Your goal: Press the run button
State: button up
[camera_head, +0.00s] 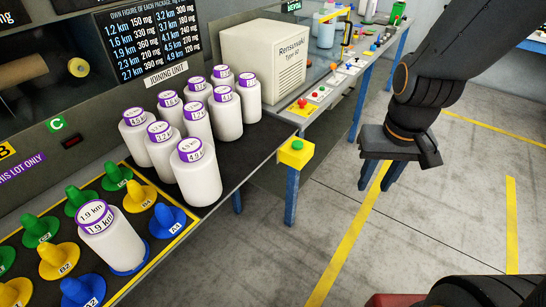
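A yellow box (295,157) with a green push button (297,144) on its top sits at the right front corner of the bench. The button is in full view, but I see no "run" label on it. My gripper (377,176) hangs to the right of the box, over the floor, pointing down. Its two dark fingers stand apart with floor showing between them, and it holds nothing. It does not touch the box.
Several white bobbins (197,182) with purple tops stand on the black mat left of the box. One bobbin (113,241) sits among coloured pegs at lower left. A white box (265,62) and a panel with small buttons (318,93) lie behind.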

aim_at(297, 144)
jog(key=u, duration=0.45)
jog(key=i, duration=1)
jog(key=u, duration=0.85)
jog(key=k, duration=0.8)
jog(key=z, duration=0.55)
jog(key=i, duration=0.5)
